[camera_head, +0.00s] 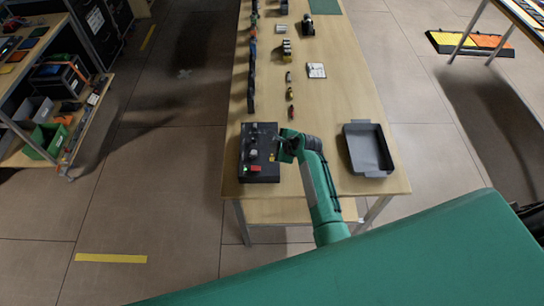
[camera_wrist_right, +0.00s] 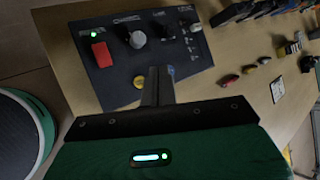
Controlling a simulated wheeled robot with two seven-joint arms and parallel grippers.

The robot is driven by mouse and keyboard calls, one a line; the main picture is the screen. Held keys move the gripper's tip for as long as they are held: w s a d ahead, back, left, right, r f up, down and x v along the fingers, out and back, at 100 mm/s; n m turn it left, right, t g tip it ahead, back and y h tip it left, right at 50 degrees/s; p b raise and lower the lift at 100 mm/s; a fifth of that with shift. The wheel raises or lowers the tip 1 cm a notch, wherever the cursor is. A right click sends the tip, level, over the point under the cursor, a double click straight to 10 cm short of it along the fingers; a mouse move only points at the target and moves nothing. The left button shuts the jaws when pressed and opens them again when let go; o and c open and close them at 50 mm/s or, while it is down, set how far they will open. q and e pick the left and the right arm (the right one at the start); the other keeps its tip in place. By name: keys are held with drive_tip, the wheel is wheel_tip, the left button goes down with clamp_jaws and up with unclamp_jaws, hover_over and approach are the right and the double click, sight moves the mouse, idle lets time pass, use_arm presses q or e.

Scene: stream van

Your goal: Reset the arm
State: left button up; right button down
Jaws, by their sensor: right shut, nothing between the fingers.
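My right arm reaches over the near end of the wooden table (camera_head: 340,110) in the head view. My right gripper (camera_head: 276,154) is at the right edge of a dark control box (camera_head: 247,170). In the wrist view the fingers of my right gripper (camera_wrist_right: 156,75) are together, with nothing between them, in front of the control panel (camera_wrist_right: 110,70). Whether the fingers touch the panel I cannot tell. My left gripper is not in view.
A grey tray (camera_head: 347,150) stands right of my right arm on the table. Several small items and a white card (camera_head: 316,70) lie farther back. A shelf with bins (camera_head: 38,112) stands at the left. Floor between shelf and table is clear.

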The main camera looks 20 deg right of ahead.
drive_tip(key=shift+r, duration=0.35)
